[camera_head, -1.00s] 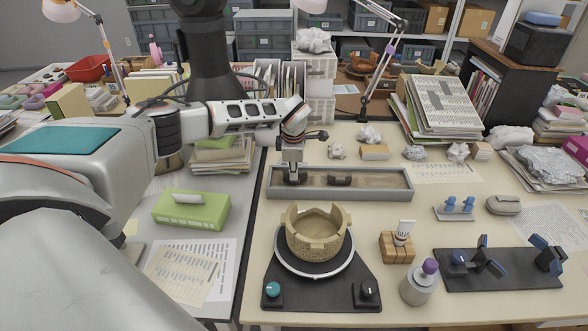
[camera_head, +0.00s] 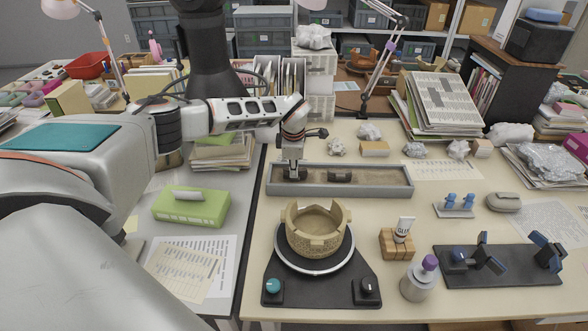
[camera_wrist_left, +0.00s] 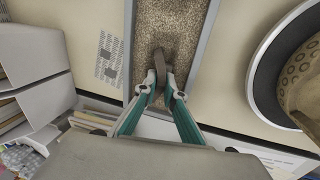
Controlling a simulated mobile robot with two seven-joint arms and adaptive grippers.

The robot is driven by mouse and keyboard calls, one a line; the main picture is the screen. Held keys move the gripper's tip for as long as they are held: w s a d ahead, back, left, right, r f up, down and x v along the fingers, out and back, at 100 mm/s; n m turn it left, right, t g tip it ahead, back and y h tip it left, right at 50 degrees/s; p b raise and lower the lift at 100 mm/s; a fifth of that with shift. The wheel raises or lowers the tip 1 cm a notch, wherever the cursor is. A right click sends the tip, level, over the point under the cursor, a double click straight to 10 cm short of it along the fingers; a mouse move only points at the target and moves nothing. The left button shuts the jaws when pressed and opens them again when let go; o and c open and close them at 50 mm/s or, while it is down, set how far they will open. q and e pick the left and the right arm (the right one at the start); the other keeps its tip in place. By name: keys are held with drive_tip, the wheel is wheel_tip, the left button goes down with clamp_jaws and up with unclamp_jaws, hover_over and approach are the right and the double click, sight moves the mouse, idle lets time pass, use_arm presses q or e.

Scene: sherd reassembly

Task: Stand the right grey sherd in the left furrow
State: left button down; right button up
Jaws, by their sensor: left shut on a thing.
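My left gripper (camera_head: 294,177) is low over the left end of the long grey sand tray (camera_head: 384,193). In the left wrist view its fingertips (camera_wrist_left: 161,88) are shut on a dark grey sherd (camera_wrist_left: 160,62), whose far part sticks out past the fingers over the brown sand (camera_wrist_left: 178,22). I cannot tell whether its lower edge rests in the sand. Another dark grey piece (camera_head: 339,176) is in the tray to the right of the gripper, apart from it. The left furrow is not distinguishable; the gripper covers that part of the sand. My right gripper is not in view.
A tan notched bowl (camera_head: 318,240) stands on a black-based turntable (camera_head: 320,287) in front of the tray. A glue tube in a wooden block (camera_head: 397,244), a purple-capped bottle (camera_head: 419,280) and a black clamp board (camera_head: 500,277) stand to the right. A green box (camera_head: 190,208) is at left.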

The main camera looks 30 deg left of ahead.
use_arm(q)
drive_tip(key=shift+f, duration=0.1)
drive_tip(key=c, duration=2)
unclamp_jaws()
drive_tip(key=shift+c, duration=0.2)
drive_tip(key=v, duration=1.2)
drive_tip(key=shift+s, duration=0.1)
